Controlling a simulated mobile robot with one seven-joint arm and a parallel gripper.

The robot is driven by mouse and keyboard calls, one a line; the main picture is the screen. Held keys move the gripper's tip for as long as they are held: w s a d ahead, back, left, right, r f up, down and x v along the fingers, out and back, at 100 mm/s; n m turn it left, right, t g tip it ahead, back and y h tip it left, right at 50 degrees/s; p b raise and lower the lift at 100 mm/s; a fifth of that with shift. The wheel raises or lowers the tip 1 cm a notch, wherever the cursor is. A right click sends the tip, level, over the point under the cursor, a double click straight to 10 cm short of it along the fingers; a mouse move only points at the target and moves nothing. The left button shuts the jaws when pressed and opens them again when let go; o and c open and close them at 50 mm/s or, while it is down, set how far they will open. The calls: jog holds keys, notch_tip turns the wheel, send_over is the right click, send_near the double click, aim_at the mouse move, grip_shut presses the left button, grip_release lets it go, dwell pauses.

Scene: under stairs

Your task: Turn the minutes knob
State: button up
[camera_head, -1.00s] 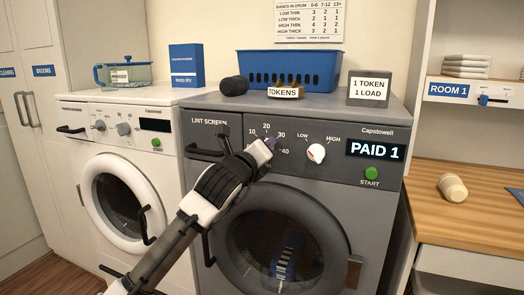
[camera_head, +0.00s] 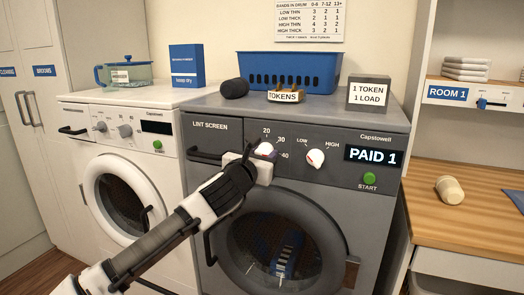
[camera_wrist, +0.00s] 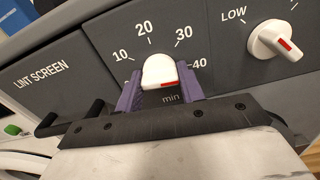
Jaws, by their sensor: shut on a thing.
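The minutes knob (camera_wrist: 158,70) is a white knob with a red mark on the grey dryer's panel, ringed by the numbers 10 to 40 with "min" below. In the wrist view my gripper (camera_wrist: 159,88) has its purple fingers on the left and right of the knob, closed on it. The red mark shows at the knob's lower front, toward the 40 side. In the head view the knob (camera_head: 265,148) shows just above my gripper (camera_head: 262,157), which partly hides it and covers the 10.
The LOW/HIGH knob (camera_head: 315,158) sits just right, with the "PAID 1" display (camera_head: 374,154) and green START button (camera_head: 369,178) beyond. The lint screen handle (camera_head: 205,157) is close on the left. A token holder (camera_head: 286,97) and blue basket (camera_head: 290,70) stand on top.

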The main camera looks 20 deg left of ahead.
jog(key=shift+f+m, duration=0.1)
jog(key=shift+m, duration=0.5)
jog(key=o, duration=1)
jog(key=shift+s, duration=0.1)
jog(key=s, duration=1.3)
jog(key=shift+s+a, duration=0.25)
jog(key=shift+s, duration=0.05)
